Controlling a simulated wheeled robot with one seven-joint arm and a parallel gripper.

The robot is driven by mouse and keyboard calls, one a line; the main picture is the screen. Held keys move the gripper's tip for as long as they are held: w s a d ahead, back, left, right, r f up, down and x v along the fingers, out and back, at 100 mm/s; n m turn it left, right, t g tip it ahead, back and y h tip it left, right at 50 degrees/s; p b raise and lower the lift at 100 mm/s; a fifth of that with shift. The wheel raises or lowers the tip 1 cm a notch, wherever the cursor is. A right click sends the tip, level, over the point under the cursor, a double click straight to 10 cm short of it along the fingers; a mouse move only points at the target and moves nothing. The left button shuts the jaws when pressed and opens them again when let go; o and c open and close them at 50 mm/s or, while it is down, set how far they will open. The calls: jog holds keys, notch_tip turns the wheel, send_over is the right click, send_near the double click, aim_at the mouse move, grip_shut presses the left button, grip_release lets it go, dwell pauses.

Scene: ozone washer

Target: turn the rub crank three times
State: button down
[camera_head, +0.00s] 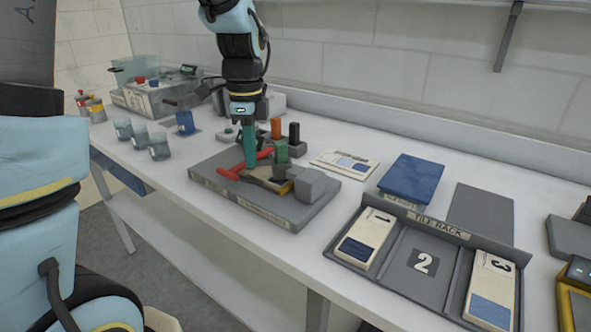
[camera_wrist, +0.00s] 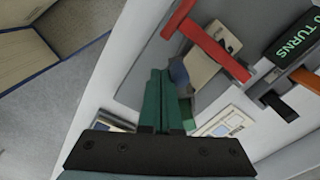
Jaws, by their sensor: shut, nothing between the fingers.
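The rub crank appears to be the red bar (camera_head: 229,174) on the grey machine base in the head view. It also shows as a red arm (camera_wrist: 216,44) at the upper right of the wrist view. My gripper (camera_head: 250,164) points down beside the red bar and partly covers it. Its teal fingers (camera_wrist: 162,78) are together with nothing between them. In the wrist view they stand to the left of the red arm, and I cannot tell whether they touch it.
Grey base (camera_head: 283,216) carries a grey block (camera_head: 309,186) beside the crank. A green post (camera_head: 281,152), orange post (camera_head: 276,128) and black post (camera_head: 294,133) stand behind. A tile rack (camera_head: 423,262) lies right; several cups (camera_head: 159,147) stand left.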

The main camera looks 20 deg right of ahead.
jog(key=shift+w+p, duration=0.3)
jog(key=shift+w, duration=0.85)
jog(key=shift+d, duration=0.1)
jog(key=shift+w+d+p, duration=0.3)
jog(key=shift+w, duration=0.55)
jog(key=shift+w+d, duration=0.15)
jog(key=shift+w, duration=0.15)
jog(key=shift+w+d+p, duration=0.55)
jog(key=shift+w+d, duration=0.3)
jog(key=shift+d, duration=0.1)
